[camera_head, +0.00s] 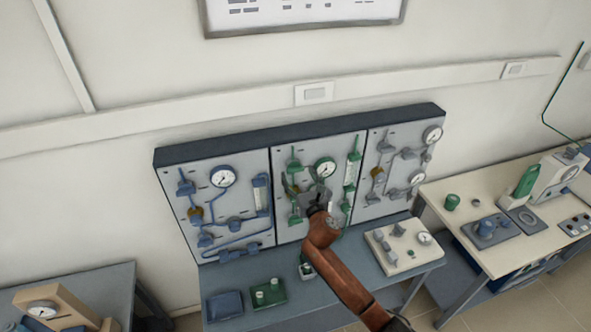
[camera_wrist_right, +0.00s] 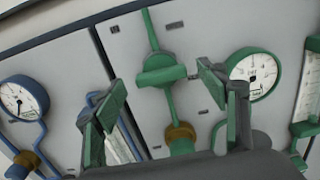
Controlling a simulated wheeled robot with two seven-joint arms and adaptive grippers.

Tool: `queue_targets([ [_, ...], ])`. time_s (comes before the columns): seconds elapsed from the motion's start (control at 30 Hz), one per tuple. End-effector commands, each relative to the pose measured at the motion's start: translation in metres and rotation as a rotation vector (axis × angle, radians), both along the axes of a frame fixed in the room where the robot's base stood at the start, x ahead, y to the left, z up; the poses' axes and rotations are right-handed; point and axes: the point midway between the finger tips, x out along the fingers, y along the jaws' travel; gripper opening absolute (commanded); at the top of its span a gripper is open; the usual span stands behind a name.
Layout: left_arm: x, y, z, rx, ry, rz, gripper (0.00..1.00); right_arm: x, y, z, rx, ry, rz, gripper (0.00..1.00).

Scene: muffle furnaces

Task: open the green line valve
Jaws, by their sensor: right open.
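The green line runs down the middle panel (camera_head: 344,150) of the wall board. Its green valve body (camera_head: 294,165) sits at the upper left of that panel. In the right wrist view the green valve (camera_wrist_right: 160,70) is a rounded body with a flange on a vertical green pipe, above a brass fitting (camera_wrist_right: 180,133). My right gripper (camera_head: 304,186) is in front of the middle panel, just below the valve. In the right wrist view its fingers (camera_wrist_right: 163,88) are open and spread to either side of the green pipe, with nothing between them. Contact cannot be told. My left gripper is not in view.
A green-rimmed gauge (camera_head: 325,168) is close to the right of my gripper. The blue line panel (camera_head: 229,235) is on the left, the grey line panel (camera_head: 400,140) on the right. A blue bench (camera_head: 350,262) below carries a green tray (camera_head: 268,293) and a white box (camera_head: 403,243).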

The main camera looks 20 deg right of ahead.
Motion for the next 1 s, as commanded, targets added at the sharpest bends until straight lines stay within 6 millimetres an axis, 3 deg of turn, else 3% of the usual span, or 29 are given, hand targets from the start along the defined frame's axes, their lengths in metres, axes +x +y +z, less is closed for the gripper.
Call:
queue_targets([
  [0.23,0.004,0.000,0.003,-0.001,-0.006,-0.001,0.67,0.030,0.001,0.000,0.003,0.001,0.000,0.67],
  [0.6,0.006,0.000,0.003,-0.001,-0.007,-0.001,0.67,0.036,0.002,-0.001,0.003,0.001,0.001,0.67],
  [1.0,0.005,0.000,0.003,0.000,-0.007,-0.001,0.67,0.035,0.001,-0.001,0.003,0.002,0.001,0.40],
])
